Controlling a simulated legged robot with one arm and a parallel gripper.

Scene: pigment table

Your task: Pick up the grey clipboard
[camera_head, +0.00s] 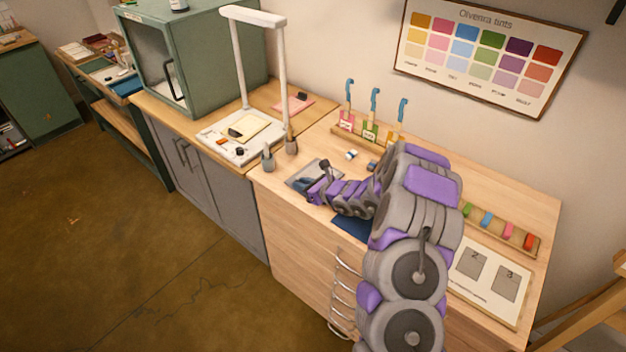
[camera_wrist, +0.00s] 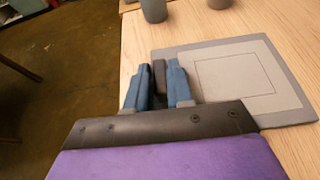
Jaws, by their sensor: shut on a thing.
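The grey clipboard (camera_wrist: 288,92) lies on the wooden counter in the wrist view, a flat grey board with a paler sheet outlined on it. In the head view the clipboard (camera_head: 299,181) shows at the counter's front edge, partly covered by my arm. My gripper (camera_wrist: 160,75) has blue fingers closed around a dark upright piece at the clipboard's left edge. The lower part of that piece is hidden between the fingers. In the head view my gripper (camera_head: 306,188) is at the front-left of the clipboard. I cannot tell whether the board is lifted off the counter.
Two grey cups (camera_head: 268,160) stand behind the clipboard. A white lamp stand (camera_head: 228,146) and a green cabinet (camera_head: 205,65) are to the left. A colour block rack (camera_head: 512,233) and a card with numbers (camera_head: 490,290) lie to the right. My arm covers the middle of the counter.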

